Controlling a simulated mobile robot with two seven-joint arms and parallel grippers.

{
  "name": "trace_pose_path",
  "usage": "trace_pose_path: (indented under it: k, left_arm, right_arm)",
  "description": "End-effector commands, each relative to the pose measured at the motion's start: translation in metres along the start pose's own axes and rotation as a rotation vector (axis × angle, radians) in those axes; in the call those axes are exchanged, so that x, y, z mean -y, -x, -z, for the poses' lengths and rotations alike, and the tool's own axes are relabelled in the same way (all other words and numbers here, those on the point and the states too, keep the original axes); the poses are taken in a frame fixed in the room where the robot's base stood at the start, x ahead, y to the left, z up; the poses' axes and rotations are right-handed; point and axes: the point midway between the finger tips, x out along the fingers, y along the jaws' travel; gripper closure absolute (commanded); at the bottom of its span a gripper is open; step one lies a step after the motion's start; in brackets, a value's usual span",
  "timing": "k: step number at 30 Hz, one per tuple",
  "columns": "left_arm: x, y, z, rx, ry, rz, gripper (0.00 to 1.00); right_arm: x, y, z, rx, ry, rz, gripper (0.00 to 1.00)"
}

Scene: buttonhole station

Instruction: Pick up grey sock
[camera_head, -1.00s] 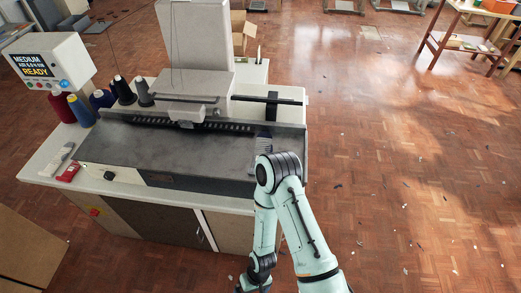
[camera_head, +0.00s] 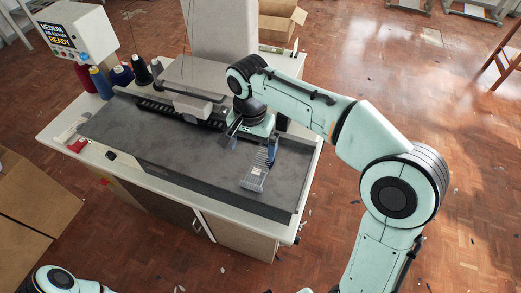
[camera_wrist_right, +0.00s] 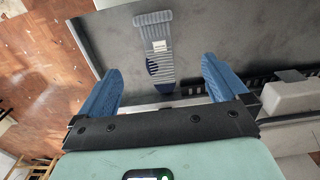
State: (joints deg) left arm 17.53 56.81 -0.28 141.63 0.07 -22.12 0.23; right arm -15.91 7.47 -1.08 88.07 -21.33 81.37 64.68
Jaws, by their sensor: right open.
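The grey sock (camera_head: 253,182) lies flat on the dark machine bed, ribbed, with dark blue patches and a small white label. In the right wrist view the sock (camera_wrist_right: 153,32) stretches from the top centre down between the fingers, its dark end toward the gripper. My right gripper (camera_head: 253,143) is over the bed at the sock's far end, partly hidden by its wrist. Its two blue fingers (camera_wrist_right: 160,78) are spread wide with nothing held between them. I cannot tell how high they are. Part of my left arm shows at bottom left; its gripper is out of view.
The sewing machine head (camera_head: 195,103) and a slotted rail stand just left of my right gripper. Thread cones (camera_head: 103,82), a display box (camera_head: 72,36) and a red item (camera_head: 78,145) are at left. The bed (camera_head: 170,150) left of the sock is clear.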

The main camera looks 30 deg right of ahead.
Motion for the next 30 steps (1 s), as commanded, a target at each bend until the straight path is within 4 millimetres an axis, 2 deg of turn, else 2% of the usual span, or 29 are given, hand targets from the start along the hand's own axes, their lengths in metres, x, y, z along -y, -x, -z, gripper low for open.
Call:
trace_pose_path:
  k: [2,4,13,22,30]
  left_arm:
    - [0.001,-0.001,-0.001,0.002,0.002,0.001,1.00]
    - [0.002,-0.003,-0.002,0.003,0.003,0.002,1.00]
    - [0.008,-0.015,-0.005,0.010,0.005,0.004,1.00]
    - [0.009,-0.018,-0.006,0.011,0.005,0.004,1.00]
    - [0.011,-0.023,-0.007,0.013,0.006,0.005,1.00]
  right_arm:
    - [-0.003,0.004,-0.001,-0.004,-0.011,-0.002,0.00]
    - [-0.004,0.000,-0.001,-0.004,-0.016,-0.005,0.00]
    - [-0.005,-0.056,-0.001,-0.002,-0.015,-0.007,0.00]
    - [-0.005,-0.081,-0.002,-0.003,-0.016,-0.005,0.00]
    - [-0.008,-0.120,-0.005,-0.003,-0.015,-0.006,0.00]
